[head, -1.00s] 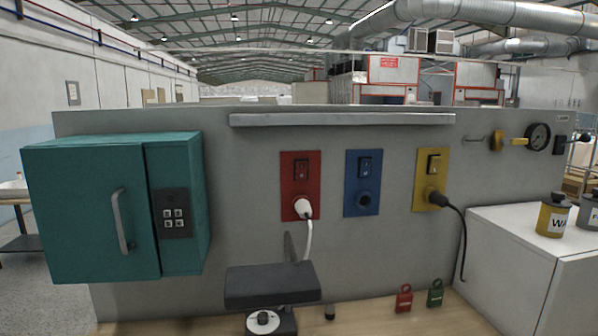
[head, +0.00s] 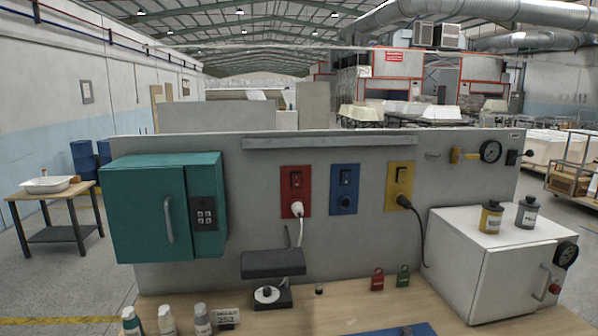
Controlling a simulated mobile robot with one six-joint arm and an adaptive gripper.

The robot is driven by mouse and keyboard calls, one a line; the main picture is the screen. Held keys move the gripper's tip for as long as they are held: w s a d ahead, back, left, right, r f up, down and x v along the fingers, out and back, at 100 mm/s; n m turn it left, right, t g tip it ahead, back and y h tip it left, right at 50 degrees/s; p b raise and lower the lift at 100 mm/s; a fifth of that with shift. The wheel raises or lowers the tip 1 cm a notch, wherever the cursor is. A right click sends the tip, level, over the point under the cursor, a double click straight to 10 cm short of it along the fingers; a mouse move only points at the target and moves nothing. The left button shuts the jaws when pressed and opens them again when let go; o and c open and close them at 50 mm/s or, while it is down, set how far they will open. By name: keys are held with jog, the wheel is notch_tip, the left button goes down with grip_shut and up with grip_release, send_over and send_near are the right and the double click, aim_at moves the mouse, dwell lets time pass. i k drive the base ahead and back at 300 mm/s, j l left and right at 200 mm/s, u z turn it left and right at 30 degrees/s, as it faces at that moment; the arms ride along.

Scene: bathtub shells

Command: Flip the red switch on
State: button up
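The red switch plate (head: 296,191) is mounted on the grey panel, left of the blue plate (head: 344,190) and the yellow plate (head: 399,186). A dark rocker switch (head: 296,180) sits in its upper part; its position is too small to tell. A white plug (head: 297,209) is in the socket below it, with a white cable hanging down. The blue plate has a dark switch and an empty socket. My gripper is not in view.
A teal cabinet (head: 150,211) juts from the panel on the left. A black-topped device (head: 273,263) stands below the red plate. Red (head: 377,279) and green (head: 403,277) padlocks, several bottles (head: 167,320) and a white box (head: 490,266) occupy the wooden bench (head: 335,305).

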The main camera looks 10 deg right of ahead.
aim_at(297, 178)
jog(key=i+j+z, duration=0.35)
jog(key=j, duration=0.45)
jog(key=i+j+z, duration=0.15)
jog(key=i+j, duration=0.15)
jog(key=i+l+u, duration=0.1)
jog(key=i+l, duration=0.1)
jog(key=i, duration=0.1)
